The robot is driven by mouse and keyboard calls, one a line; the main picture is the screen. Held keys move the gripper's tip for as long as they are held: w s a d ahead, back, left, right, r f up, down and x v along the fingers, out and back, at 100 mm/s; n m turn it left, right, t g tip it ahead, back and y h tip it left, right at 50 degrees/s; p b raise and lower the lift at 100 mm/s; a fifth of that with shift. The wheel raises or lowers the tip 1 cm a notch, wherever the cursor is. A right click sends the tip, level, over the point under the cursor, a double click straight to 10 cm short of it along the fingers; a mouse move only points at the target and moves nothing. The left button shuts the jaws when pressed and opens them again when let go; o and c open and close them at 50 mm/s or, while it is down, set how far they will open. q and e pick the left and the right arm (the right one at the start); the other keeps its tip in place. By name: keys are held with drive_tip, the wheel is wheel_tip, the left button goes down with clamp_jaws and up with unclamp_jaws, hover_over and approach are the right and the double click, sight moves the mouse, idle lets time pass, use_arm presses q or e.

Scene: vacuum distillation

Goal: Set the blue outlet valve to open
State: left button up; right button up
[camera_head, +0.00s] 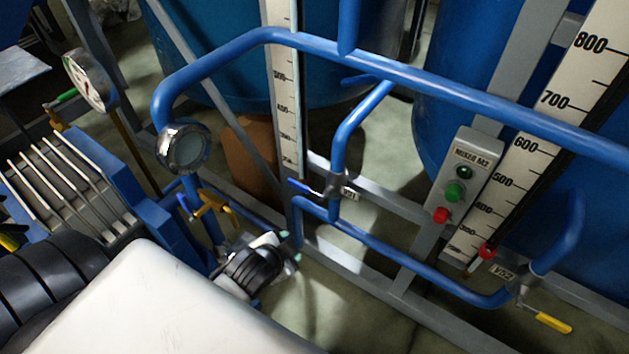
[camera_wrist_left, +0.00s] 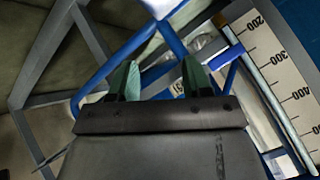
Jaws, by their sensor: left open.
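A valve with a short blue lever (camera_head: 304,187) sits on a thin vertical blue pipe, beside a tag that seems to read V21 (camera_head: 349,192). Its lever points left, across the pipe. My left gripper (camera_head: 282,252), dark with green fingertips, is below and left of this valve, close to the lower blue pipe. In the left wrist view the gripper (camera_wrist_left: 161,78) is open, with blue pipework beyond its fingers and nothing clearly held. A pale metal fitting (camera_wrist_left: 204,46) shows past the right finger; I cannot tell whether it is this valve. My right gripper is not in view.
Another blue lever (camera_head: 184,204) and a yellow one sit below the round sight glass (camera_head: 184,149). A yellow-handled valve (camera_head: 552,322) is at lower right. Grey frame bars cross the floor.

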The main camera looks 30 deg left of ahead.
sight(297, 187)
use_arm(q)
drive_tip(key=w+a+m+t, duration=0.2)
drive_tip(key=w+m+t, duration=0.1)
drive_tip(key=m, duration=0.1)
drive_tip(key=w+a+m+t+h, duration=0.1)
drive_tip(key=w+a+m+t, duration=0.1)
drive_tip(key=w+m+t, duration=0.1)
drive_tip(key=w+a+r+m+t+h, duration=0.1)
drive_tip(key=w+a+m+t, duration=0.1)
drive_tip(key=w+a+m, duration=0.1)
drive_tip(key=shift+w+m+t, duration=0.4)
drive_tip(key=shift+w+m, duration=0.25)
drive_tip(key=shift+m, duration=0.15)
drive_tip(key=shift+w, duration=0.25)
drive_tip(key=w, duration=0.2)
drive_tip(key=w+b, duration=0.1)
drive_tip(key=w, duration=0.4)
drive_tip(key=shift+d, duration=0.3)
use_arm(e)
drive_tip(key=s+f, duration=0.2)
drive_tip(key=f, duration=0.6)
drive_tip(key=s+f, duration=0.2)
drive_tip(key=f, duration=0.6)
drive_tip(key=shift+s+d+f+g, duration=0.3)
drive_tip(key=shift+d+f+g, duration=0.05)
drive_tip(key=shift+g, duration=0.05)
use_arm(q)
clamp_jaws()
